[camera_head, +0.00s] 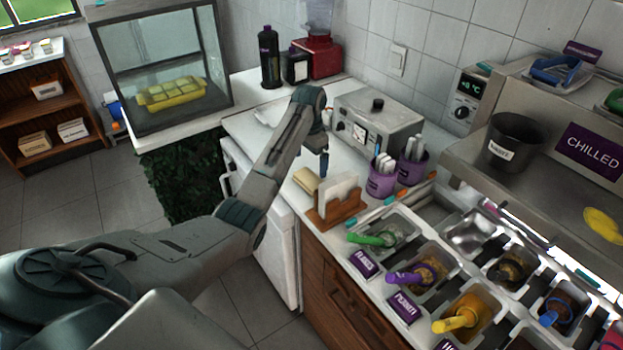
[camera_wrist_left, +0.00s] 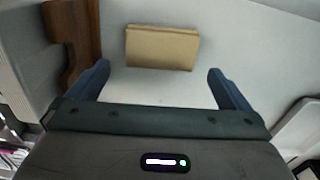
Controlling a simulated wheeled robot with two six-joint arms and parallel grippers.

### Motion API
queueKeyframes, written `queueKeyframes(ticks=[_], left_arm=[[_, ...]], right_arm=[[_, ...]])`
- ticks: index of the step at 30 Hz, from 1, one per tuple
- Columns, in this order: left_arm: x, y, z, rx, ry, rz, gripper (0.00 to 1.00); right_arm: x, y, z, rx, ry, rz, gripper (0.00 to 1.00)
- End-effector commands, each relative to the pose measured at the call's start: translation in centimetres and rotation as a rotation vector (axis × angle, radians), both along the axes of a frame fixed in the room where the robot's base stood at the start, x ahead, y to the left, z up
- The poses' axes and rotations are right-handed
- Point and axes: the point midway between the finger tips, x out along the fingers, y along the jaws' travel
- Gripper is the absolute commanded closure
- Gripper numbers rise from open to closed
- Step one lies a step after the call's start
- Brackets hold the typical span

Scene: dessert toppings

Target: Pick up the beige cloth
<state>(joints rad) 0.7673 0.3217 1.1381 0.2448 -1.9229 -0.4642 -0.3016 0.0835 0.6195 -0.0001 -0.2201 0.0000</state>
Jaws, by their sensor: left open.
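The beige cloth (camera_head: 306,181) lies folded on the white counter, just left of the wooden napkin holder in the head view. In the left wrist view the cloth (camera_wrist_left: 162,47) is a flat folded rectangle ahead of the fingers. My left gripper (camera_head: 324,165) reaches over the counter close behind the cloth in the head view. In the left wrist view my left gripper (camera_wrist_left: 160,82) is open and empty, its two fingers set apart, with the cloth a little beyond the gap. My right gripper is not in view.
The wooden holder (camera_head: 338,211) with white napkins stands close beside the cloth. Purple cups (camera_head: 381,182) of utensils and a metal appliance (camera_head: 378,125) stand behind. Several topping tubs with coloured handles fill the right side. Bare counter surrounds the cloth's other sides.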

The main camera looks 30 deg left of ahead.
Motion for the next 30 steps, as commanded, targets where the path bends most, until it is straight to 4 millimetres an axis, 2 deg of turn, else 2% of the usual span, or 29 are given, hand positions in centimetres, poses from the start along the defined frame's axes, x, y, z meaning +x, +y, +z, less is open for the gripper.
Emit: queueKeyframes(ticks=[3, 6, 12, 16, 25, 26, 30], left_arm=[[0.0, 0.0, -1.1, 0.000, 0.000, 0.000, 0.00], [-0.1, 0.0, -1.7, -0.001, 0.001, 0.000, 0.00], [-0.5, 0.3, -4.2, -0.001, 0.004, -0.001, 0.00], [-0.4, 0.2, -6.0, -0.001, 0.001, 0.000, 0.00], [-0.4, 0.3, -6.7, 0.001, -0.001, -0.001, 0.00], [-0.4, 0.3, -6.7, 0.001, -0.001, -0.001, 0.04], [-0.4, 0.3, -6.7, 0.001, -0.001, -0.001, 0.31]], right_arm=[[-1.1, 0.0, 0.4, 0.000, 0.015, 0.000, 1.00], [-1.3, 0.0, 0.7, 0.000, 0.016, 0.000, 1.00], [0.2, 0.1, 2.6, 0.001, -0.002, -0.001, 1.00], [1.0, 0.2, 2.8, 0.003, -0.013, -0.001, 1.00], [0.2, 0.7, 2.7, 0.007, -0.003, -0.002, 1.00], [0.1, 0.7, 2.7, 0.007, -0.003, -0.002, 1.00], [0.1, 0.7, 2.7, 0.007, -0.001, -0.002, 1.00]])
